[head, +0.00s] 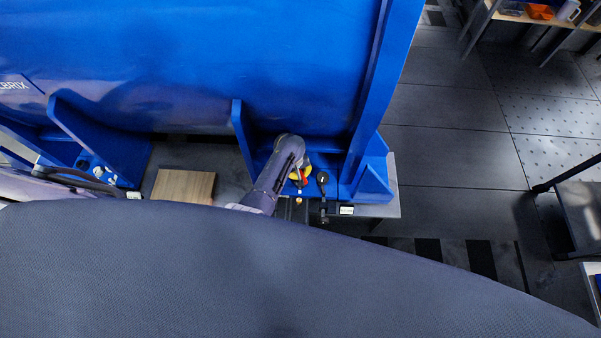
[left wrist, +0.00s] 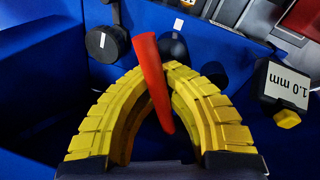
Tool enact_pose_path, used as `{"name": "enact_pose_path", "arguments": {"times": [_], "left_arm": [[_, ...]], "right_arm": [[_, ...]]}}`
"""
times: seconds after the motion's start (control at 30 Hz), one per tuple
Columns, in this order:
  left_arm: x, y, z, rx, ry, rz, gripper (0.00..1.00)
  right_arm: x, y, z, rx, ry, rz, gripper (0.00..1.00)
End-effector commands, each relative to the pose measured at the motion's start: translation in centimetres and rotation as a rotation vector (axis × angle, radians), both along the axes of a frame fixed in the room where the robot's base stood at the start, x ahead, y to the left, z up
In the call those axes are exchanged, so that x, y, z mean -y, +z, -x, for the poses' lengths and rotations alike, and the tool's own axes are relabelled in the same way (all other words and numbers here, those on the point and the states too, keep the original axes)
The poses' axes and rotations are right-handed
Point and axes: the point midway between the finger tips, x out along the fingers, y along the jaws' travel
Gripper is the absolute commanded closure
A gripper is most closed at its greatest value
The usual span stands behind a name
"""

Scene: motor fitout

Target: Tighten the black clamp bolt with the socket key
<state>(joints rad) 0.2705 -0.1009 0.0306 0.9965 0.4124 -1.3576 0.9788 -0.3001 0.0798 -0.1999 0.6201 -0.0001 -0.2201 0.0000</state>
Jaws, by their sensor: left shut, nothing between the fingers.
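My left gripper (head: 300,177) is by the blue frame in the head view. Its curved yellow fingers meet at their tips in the left wrist view (left wrist: 168,70), shut. A red bar (left wrist: 150,70) crosses the fingertips at a slant in that view; I cannot tell what it belongs to. A black round-headed part (left wrist: 103,43) with a white mark stands up and left of the fingers, apart from them. A dark rounded part (left wrist: 174,48) is partly hidden behind the fingertips. I cannot tell which is the clamp bolt or the socket key. My right gripper is not in view.
The large blue frame (head: 190,60) has upright ribs close around the left gripper. A wooden block (head: 183,186) lies to the left. A "1.0 mm" label (left wrist: 288,85) is beside a yellow-tipped part (left wrist: 287,118). A dark grey surface hides the lower head view.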

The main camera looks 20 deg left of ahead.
Motion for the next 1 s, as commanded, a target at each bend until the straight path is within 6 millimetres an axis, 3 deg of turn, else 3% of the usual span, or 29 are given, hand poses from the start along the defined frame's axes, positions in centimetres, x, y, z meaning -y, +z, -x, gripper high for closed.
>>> {"name": "enact_pose_path", "arguments": {"times": [0.33,1.0], "left_arm": [[0.0,0.5,-0.1,0.002,0.055,0.001,1.00],[0.1,3.8,-0.1,0.003,0.055,0.002,1.00]], "right_arm": [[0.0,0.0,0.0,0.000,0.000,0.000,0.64],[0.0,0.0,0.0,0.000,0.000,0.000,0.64]]}}
